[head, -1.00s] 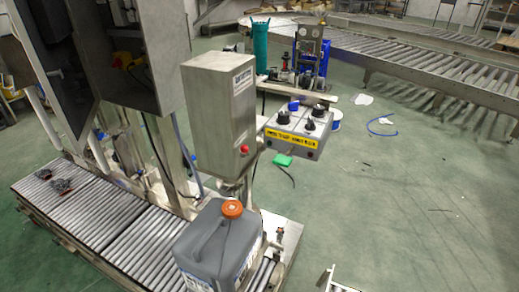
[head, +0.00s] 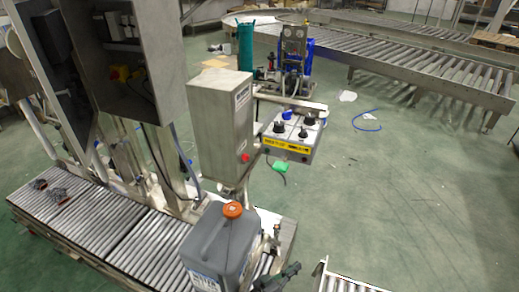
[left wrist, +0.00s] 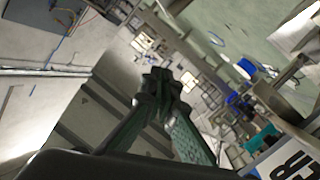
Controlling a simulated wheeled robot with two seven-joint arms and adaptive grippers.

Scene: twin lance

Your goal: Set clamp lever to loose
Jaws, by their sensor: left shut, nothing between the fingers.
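My left gripper (head: 290,270) comes in at the bottom of the head view, just right of the grey canister (head: 222,245) with its orange cap (head: 232,210). Its green fingers (left wrist: 160,85) are shut and empty in the left wrist view. A small metal fitting (head: 277,232) stands on the frame right of the canister, a little beyond the gripper and apart from it. It may be the clamp lever, but it is too small to tell or to read its setting. My right gripper is not in view.
A metal box (head: 220,130) with a red button stands behind the canister. A control box with black knobs (head: 292,135) is to its right. Roller conveyors lie at left (head: 85,220) and back right (head: 420,65). Green floor at right (head: 420,190) is mostly clear.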

